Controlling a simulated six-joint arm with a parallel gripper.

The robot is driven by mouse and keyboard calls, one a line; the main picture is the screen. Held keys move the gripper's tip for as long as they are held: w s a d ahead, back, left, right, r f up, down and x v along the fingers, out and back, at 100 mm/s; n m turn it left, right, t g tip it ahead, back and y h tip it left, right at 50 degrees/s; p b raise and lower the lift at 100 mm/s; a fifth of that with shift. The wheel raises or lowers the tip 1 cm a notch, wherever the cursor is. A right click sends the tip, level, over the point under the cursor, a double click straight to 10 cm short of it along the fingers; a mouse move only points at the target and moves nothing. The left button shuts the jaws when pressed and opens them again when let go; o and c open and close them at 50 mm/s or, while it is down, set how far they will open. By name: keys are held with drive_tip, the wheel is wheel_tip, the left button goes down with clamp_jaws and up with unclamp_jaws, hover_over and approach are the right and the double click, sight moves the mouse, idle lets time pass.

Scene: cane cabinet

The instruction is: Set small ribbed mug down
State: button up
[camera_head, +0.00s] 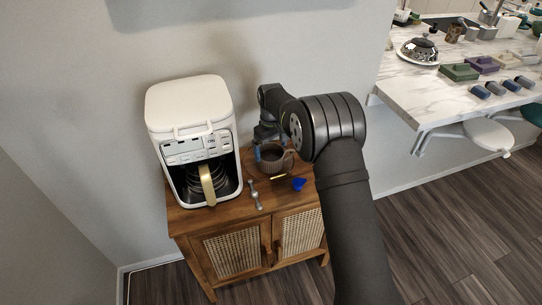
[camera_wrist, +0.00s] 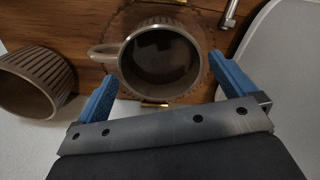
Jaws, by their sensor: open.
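A brown ribbed mug (camera_head: 271,162) stands upright on the wooden cabinet top, right of the coffee maker. In the wrist view the mug (camera_wrist: 160,62) is seen from above, with a dark inside and its handle to the left. A scalloped round wooden edge shows around it, perhaps a coaster. My gripper (camera_wrist: 162,72) is open, with one blue finger on each side of the mug. I cannot tell whether the fingers touch it. A second ribbed mug (camera_wrist: 35,85) is at the left of the wrist view; I cannot make it out in the head view.
A white coffee maker (camera_head: 190,135) fills the left of the cabinet (camera_head: 187,222). A small grey metal tool (camera_head: 255,194) and a blue object (camera_head: 299,184) lie near the front edge. A marble counter (camera_head: 425,90) with several items stands at the right.

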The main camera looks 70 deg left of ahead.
wheel_tip(320, 180, up, 7)
hover_over(271, 159)
drive_tip(key=s+d, duration=0.1)
drive_tip(key=d, duration=0.2)
drive_tip(key=shift+d, duration=0.15)
drive_tip(key=shift+f, duration=0.15)
wheel_tip(271, 159, down, 13)
drive_tip(key=shift+r, duration=0.2)
wheel_tip(271, 159, up, 3)
drive_tip(key=shift+f, duration=0.1)
drive_tip(key=shift+r, duration=0.55)
drive_tip(key=shift+f, duration=0.15)
